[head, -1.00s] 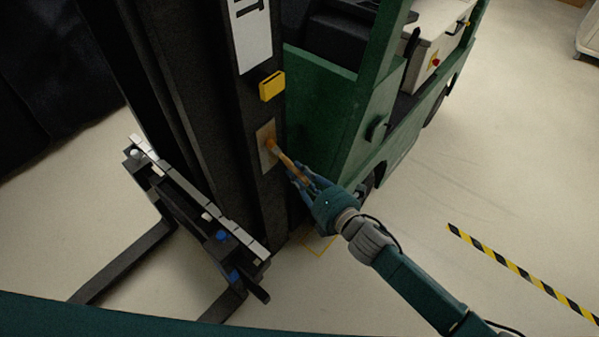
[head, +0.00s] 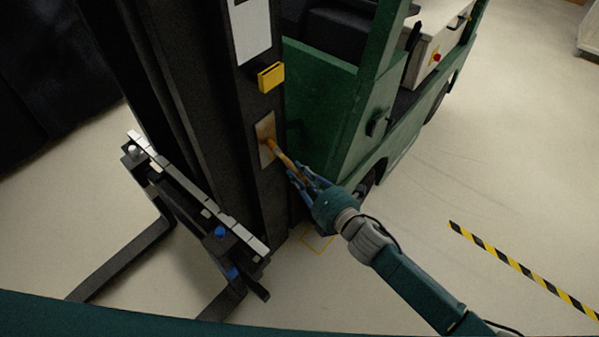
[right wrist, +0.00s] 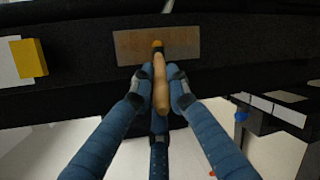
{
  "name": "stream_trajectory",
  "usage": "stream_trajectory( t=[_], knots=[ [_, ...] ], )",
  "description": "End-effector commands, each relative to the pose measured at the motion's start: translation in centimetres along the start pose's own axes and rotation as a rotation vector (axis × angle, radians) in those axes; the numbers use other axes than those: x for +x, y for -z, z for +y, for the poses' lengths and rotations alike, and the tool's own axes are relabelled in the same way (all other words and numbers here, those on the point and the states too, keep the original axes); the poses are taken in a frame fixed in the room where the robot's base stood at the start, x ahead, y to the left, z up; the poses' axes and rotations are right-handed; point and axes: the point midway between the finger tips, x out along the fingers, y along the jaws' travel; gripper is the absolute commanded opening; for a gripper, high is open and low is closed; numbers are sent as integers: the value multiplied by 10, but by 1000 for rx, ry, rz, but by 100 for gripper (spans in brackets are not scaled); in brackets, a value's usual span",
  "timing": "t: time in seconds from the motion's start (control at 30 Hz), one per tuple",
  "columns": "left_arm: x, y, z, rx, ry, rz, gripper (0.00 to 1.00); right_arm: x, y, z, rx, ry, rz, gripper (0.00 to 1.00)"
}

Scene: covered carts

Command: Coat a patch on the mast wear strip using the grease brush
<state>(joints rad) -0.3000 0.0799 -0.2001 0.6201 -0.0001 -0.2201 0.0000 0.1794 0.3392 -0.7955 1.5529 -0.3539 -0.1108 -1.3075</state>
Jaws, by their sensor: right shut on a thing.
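The grease brush (head: 284,159) has a tan wooden handle and an orange-brown tip. My right gripper (head: 299,176) is shut on its handle. The right wrist view shows the blue fingers (right wrist: 160,90) around the brush handle (right wrist: 161,88). The mast wear strip (head: 265,139) is a small brownish metal plate on the dark mast (head: 238,110); it also shows in the right wrist view (right wrist: 185,45). The brush tip overlaps the strip's lower part in both views and appears to touch it. Brownish smears show on the strip. My left gripper is not in view.
A yellow block (head: 270,77) and a white label (head: 250,30) are on the mast above the strip. The green truck body (head: 325,90) stands right of the mast. The fork carriage (head: 195,200) is at lower left. Open floor lies right, with striped tape (head: 520,268).

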Motion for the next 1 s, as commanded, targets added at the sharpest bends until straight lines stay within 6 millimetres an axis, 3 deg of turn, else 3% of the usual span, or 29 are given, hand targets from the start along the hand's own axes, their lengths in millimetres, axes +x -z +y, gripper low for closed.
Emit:
stream_trajectory(
  t=[0.57,1.0],
  knots=[
    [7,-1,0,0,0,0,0,2,3,-6,0,-3,-1,0],
    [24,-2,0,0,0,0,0,6,12,-24,1,-3,-1,0]
  ],
)
